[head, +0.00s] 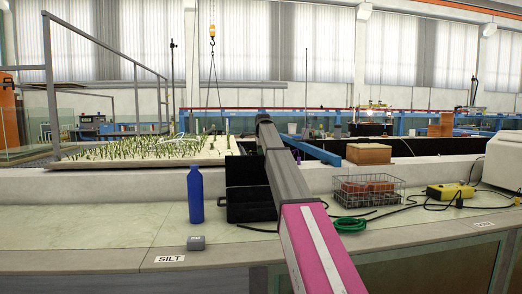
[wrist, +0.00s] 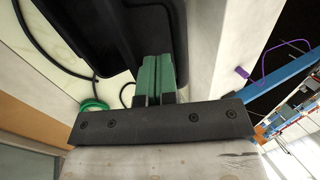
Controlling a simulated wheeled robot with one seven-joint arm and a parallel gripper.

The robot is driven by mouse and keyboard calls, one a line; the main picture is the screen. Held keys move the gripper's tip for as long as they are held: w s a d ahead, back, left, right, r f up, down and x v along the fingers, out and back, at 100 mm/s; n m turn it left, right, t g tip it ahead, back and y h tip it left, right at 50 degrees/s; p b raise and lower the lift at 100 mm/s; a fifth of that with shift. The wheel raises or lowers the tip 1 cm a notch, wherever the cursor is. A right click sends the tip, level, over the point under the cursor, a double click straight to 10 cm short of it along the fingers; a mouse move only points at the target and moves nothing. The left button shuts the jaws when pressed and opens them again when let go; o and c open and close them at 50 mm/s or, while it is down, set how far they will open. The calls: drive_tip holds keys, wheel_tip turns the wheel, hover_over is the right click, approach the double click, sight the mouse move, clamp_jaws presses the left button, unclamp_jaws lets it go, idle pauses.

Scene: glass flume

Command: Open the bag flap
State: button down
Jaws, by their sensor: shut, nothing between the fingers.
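The black bag (head: 250,207) stands on the pale counter, left of my arm in the head view. A dark upright panel (head: 243,171), which looks like its flap, rises at the back of it against the low white wall. My arm covers the bag's right side. In the wrist view the black bag (wrist: 105,30) fills the top middle. My gripper (wrist: 159,62) shows there with its green fingers together and empty, their tips overlapping the dark bag in the picture. I cannot tell whether they touch it. The gripper is hidden behind my arm in the head view.
A green cable coil (head: 349,225), a wire basket (head: 368,192) and a yellow device (head: 450,191) lie to the right. The counter's left part is clear.

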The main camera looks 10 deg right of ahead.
drive_tip(key=w+r, duration=0.4)
drive_tip(key=w, duration=0.7)
drive_tip(key=shift+w+r, duration=0.1)
